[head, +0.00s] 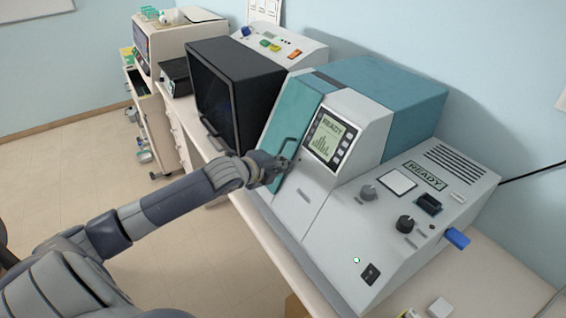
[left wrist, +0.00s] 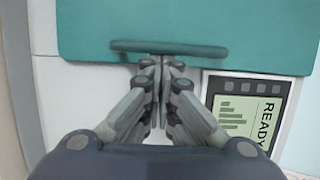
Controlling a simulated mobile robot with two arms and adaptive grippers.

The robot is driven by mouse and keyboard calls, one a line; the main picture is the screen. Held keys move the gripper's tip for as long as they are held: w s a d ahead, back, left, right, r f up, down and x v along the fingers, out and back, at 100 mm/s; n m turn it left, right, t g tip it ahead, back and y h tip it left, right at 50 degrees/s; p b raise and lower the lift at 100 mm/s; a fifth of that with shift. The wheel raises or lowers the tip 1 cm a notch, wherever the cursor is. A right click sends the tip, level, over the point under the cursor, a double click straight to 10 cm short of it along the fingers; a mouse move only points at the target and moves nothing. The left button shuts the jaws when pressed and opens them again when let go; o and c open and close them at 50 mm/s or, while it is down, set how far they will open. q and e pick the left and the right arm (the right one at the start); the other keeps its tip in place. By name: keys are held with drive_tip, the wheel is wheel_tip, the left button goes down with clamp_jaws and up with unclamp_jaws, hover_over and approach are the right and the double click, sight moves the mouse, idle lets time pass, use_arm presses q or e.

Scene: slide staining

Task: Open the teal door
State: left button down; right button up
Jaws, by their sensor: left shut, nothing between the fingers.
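The teal door (head: 290,117) is on the left front of the white and teal machine, and it looks closed. Its bar handle (head: 290,160) runs along the door's lower part. In the left wrist view the teal door (left wrist: 190,22) fills the top, with the teal handle (left wrist: 200,50) across it. My left gripper (head: 283,168) is at the handle, fingers together and empty. In the left wrist view the fingertips (left wrist: 161,62) meet just below the handle's bar; I cannot tell whether they touch it. My right gripper is not in view.
The machine's READY screen (head: 325,138) is just right of the door. A lower panel with knobs (head: 406,223) and a blue stick (head: 457,239) extends right. Open floor (head: 60,180) lies left of the bench.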

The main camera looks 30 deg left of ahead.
use_arm(q)
drive_tip(key=shift+s+a+r+m+h, duration=0.2)
drive_tip(key=shift+s+a+m+h, duration=0.15)
drive_tip(key=shift+h, duration=0.35)
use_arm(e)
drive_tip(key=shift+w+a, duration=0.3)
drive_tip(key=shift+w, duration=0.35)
